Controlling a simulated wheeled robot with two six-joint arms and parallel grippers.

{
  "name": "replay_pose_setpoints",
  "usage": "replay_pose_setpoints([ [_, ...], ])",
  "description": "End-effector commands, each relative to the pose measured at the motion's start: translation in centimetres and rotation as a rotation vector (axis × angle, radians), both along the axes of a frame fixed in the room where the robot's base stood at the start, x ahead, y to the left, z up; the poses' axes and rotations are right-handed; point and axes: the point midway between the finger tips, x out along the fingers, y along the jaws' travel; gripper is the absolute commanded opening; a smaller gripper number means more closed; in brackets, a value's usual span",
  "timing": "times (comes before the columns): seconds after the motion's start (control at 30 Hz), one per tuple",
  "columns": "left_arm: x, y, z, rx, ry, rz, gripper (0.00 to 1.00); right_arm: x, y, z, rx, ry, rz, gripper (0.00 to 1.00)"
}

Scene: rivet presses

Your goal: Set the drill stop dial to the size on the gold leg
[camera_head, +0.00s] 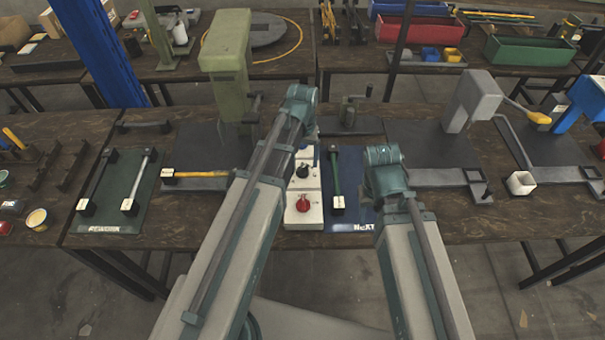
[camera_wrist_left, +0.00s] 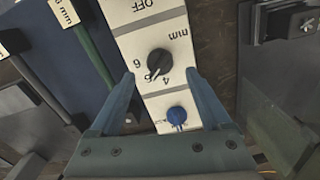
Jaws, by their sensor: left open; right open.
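The stop dial is a black knob (camera_wrist_left: 160,62) on a white control panel (camera_wrist_left: 132,14), seen upside down in the left wrist view. Its light pointer mark is toward the lower left, near the printed numbers. The knob also shows in the head view (camera_head: 302,171). My left gripper (camera_wrist_left: 161,76) is open, its fingers on either side of the panel with the knob between them in the picture; contact cannot be told. The gold leg (camera_head: 202,174) lies sideways left of my left arm, a white label at its left end too small to read. My right gripper's fingers are hidden.
The panel also bears a red knob (camera_head: 303,204) and a blue knob (camera_wrist_left: 177,115). A green leg (camera_head: 336,175) lies on the blue mat (camera_head: 352,218) beside it. A green press (camera_head: 228,60) stands behind left, a grey press (camera_head: 472,98) to the right.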

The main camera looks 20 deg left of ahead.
Motion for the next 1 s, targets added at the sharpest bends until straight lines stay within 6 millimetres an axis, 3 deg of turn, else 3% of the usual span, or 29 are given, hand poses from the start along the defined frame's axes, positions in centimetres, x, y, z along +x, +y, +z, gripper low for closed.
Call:
replay_pose_setpoints([
  [0.03, 0.0, 0.0, -1.5, 0.000, 0.000, 0.000, 0.81, 0.0, 0.0, -1.5, 0.000, 0.000, 0.000, 0.50],
  [0.23, 0.0, 0.0, -3.7, 0.000, 0.000, 0.000, 0.81, 0.0, 0.0, -3.7, 0.000, 0.000, 0.000, 0.50],
  [0.67, 0.0, 0.0, -4.2, 0.000, 0.000, 0.000, 0.79, 0.0, 0.0, -4.2, 0.000, 0.000, 0.000, 0.50],
  [1.0, 0.0, 0.0, -4.2, 0.000, 0.000, 0.000, 0.18, 0.0, 0.0, -4.2, 0.000, 0.000, 0.000, 0.50],
])
